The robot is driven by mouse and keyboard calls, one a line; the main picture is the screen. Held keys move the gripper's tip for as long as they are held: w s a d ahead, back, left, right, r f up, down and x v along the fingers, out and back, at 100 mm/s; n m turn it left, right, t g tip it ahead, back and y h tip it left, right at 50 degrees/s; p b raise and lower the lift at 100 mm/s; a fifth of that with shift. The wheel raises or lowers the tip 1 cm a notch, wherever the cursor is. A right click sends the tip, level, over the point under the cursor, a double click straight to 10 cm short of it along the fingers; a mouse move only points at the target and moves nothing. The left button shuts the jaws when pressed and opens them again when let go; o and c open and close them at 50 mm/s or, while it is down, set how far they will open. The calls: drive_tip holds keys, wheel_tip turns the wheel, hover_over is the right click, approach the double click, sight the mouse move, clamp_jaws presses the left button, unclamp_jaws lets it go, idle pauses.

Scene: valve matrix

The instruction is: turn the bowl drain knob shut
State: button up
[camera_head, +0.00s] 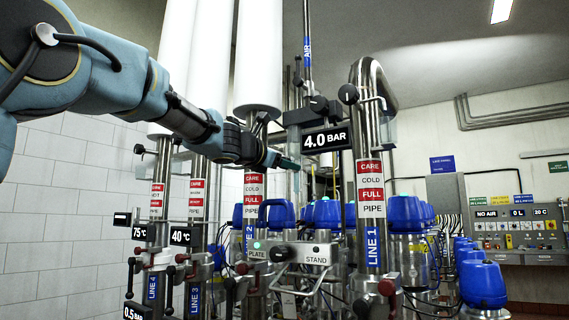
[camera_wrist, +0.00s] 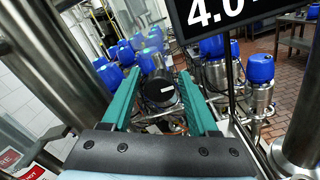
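My gripper (camera_head: 287,163) reaches in from the upper left in the head view, in front of the pipes and just below the 4.0 BAR display (camera_head: 326,140). In the wrist view its two teal fingers (camera_wrist: 160,78) stand wide apart with nothing held between them. A round black knob-like part (camera_wrist: 158,88) with a small white label shows beyond and between the fingers, apart from them. The label is too small to read. In the head view a black knob (camera_head: 280,253) sits on the PLATE/STAND panel (camera_head: 313,253). I cannot tell which knob is the bowl drain.
The LINE 1 pipe (camera_head: 370,190) and LINE 2 pipe (camera_head: 252,215) stand close on either side of my gripper. Other black knobs (camera_head: 348,94) and a red knob (camera_head: 387,287) stick out nearby. Blue-capped units (camera_head: 405,214) fill the space behind.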

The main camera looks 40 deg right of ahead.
clamp_jaws()
drive_tip(key=shift+f, duration=0.1)
idle(0.4)
drive_tip(key=m+b, duration=0.2)
drive_tip(key=m, duration=0.1)
drive_tip(key=shift+f+m+b, duration=0.1)
drive_tip(key=shift+m+b, duration=0.2)
drive_tip(key=m+b, duration=0.3)
drive_tip(key=m, duration=0.2)
drive_tip(key=m+b, duration=0.2)
drive_tip(key=m, duration=0.3)
drive_tip(key=shift+f, duration=0.1)
drive_tip(key=shift+m+b, duration=1.2)
drive_tip(key=shift+m, duration=1)
